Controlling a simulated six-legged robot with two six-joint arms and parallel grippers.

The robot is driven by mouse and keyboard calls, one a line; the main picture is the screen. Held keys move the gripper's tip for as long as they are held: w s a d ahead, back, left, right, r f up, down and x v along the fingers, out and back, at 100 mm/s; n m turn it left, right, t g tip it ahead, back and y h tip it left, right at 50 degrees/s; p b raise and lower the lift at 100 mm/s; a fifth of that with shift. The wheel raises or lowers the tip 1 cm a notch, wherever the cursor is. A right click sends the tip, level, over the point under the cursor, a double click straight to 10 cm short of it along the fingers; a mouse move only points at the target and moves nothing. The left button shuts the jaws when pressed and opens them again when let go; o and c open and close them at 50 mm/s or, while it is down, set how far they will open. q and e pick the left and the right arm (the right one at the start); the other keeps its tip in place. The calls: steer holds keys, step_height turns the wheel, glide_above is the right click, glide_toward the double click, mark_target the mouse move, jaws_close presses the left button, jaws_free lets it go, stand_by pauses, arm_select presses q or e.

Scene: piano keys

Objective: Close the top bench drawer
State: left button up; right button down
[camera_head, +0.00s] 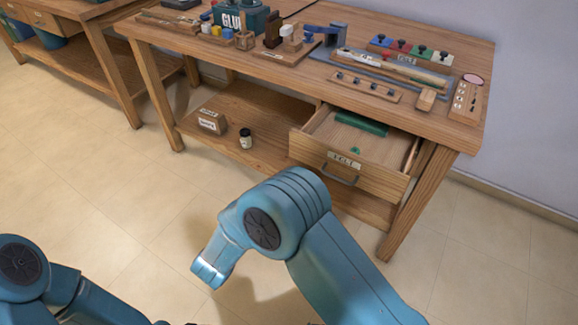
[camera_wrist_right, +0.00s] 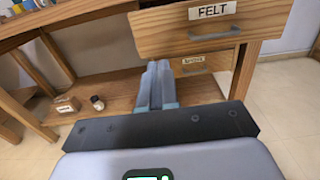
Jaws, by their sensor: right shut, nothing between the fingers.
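The top bench drawer (camera_head: 325,165) is pulled out from the right part of the wooden bench. Its front has a FELT label and a grey handle (camera_head: 340,178); in the right wrist view, the drawer front (camera_wrist_right: 265,25) is at the upper right. Green felt (camera_head: 362,123) lies inside. My right gripper (camera_wrist_right: 155,82) is shut and empty. In the right wrist view its fingertips appear below and left of the drawer front, apart from it. In the head view my right arm bends in front of the drawer. My left arm shows at the lower left, its gripper out of view.
A lower drawer (camera_wrist_right: 195,65) sits under the top one, seemingly closed. The lower shelf holds a labelled box (camera_head: 212,121) and a small jar (camera_head: 245,138). Tools and blocks crowd the bench top (camera_head: 455,50). The tiled floor in front is clear.

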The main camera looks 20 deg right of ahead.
mark_target(308, 151)
steer(key=b+x, duration=0.1)
steer(key=x, duration=1.2)
steer(key=shift+s+d, duration=0.1)
steer(key=shift+d, duration=0.05)
steer(key=shift+w+d+r, duration=0.1)
steer(key=shift+w+d, duration=0.3)
steer(key=shift+w, duration=0.05)
steer(key=shift+d, duration=0.1)
